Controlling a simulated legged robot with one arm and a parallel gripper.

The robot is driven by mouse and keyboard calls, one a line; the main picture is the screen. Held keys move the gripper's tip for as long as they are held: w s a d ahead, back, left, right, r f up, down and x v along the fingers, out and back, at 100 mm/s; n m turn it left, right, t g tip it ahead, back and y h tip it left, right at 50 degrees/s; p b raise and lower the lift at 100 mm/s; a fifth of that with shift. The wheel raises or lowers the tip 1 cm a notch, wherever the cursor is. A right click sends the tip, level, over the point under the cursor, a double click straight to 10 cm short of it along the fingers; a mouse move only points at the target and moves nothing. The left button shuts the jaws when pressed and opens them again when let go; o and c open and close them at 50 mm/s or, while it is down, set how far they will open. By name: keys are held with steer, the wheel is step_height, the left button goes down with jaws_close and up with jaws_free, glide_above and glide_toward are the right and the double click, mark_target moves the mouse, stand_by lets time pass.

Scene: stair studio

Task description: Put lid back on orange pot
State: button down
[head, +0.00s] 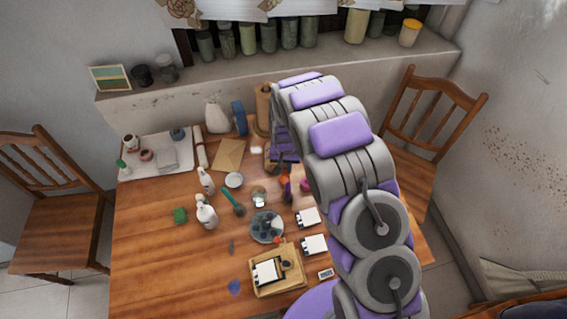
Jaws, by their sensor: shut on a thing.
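My arm reaches over the right side of the wooden table and bends down. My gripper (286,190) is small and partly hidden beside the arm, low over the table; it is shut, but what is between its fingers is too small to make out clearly. A small orange thing (284,180) shows right at the gripper; it looks like the orange pot or its lid, and I cannot tell which. A pink pot (305,185) stands just to the right, partly behind the arm. I cannot pick out the lid on its own.
The table (150,270) is crowded with several white bottles (206,215), a plate (267,226), a wooden tray (276,288), white note pads (314,244) and a teal brush (233,203). Chairs stand left (60,205) and right (430,115). The table's front left is clear. Jars line the sill behind.

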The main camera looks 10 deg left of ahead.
mark_target(284, 171)
steer(key=shift+d+f, duration=0.1)
steer(key=shift+f, duration=0.8)
steer(key=shift+a+f+b, duration=0.15)
steer(key=shift+f+b, duration=0.1)
steer(key=shift+f, duration=0.55)
steer(key=shift+a+f+b, duration=0.1)
steer(key=shift+f+b, duration=0.1)
steer(key=shift+f, duration=0.65)
steer(key=shift+d, duration=0.15)
steer(key=shift+p, duration=0.3)
stand_by(0.4)
steer(key=c, duration=0.5)
jaws_free()
stand_by(0.4)
